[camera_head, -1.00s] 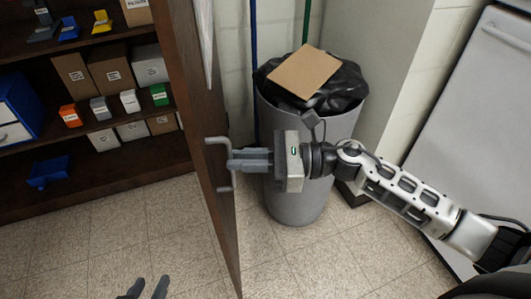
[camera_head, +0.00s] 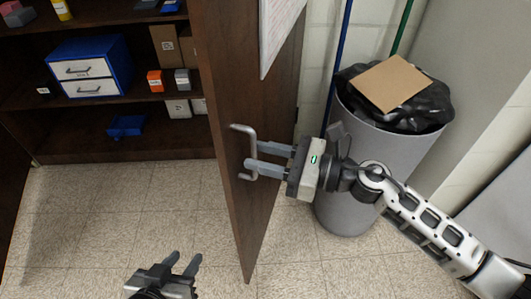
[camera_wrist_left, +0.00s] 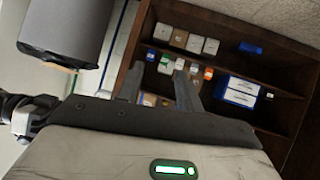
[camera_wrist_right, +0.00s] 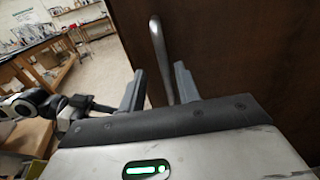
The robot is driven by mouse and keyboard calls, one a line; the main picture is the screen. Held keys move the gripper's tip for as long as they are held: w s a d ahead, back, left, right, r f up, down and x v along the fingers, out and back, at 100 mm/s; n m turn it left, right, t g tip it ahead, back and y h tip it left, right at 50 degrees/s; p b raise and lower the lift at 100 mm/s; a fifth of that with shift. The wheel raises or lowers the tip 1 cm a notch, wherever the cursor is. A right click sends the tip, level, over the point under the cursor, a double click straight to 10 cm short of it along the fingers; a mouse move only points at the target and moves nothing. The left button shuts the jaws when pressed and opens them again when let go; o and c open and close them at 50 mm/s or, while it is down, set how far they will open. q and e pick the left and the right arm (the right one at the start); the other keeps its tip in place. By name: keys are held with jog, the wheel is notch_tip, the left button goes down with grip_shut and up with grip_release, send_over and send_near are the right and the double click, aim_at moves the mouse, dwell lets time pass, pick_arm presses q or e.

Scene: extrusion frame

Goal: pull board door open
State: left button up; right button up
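The brown board door (camera_head: 228,85) stands open at an angle to the cabinet, with its handle side toward the bin. Its grey bar handle (camera_head: 252,142) also shows in the right wrist view (camera_wrist_right: 158,50). My right gripper (camera_head: 249,155) is at the handle with its fingers apart. In the right wrist view the bar stands between the two fingers; I cannot tell whether they touch it. My left gripper (camera_head: 184,262) is open and empty, low in front of the cabinet, left of the door. The left wrist view faces the cabinet shelves.
The cabinet (camera_head: 120,158) holds a blue drawer box (camera_head: 88,68), small cartons and a blue tray (camera_head: 126,126). A grey bin (camera_head: 345,205) with a black bag and cardboard stands right of the door, close to my right arm. The floor (camera_head: 100,210) before the cabinet is clear.

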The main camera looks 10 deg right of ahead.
pick_arm(q)
jog(key=shift+w, duration=0.1)
pick_arm(e)
jog(key=shift+d, duration=0.1)
jog(key=shift+d, duration=0.2)
pick_arm(q)
jog(key=f+b, duration=0.1)
jog(key=b, duration=0.3)
jog(key=shift+d+f+t, duration=0.15)
jog(key=shift+f+t, duration=0.1)
jog(key=shift+t, duration=0.05)
pick_arm(e)
jog(key=v, duration=1.5)
jog(key=shift+d, duration=0.2)
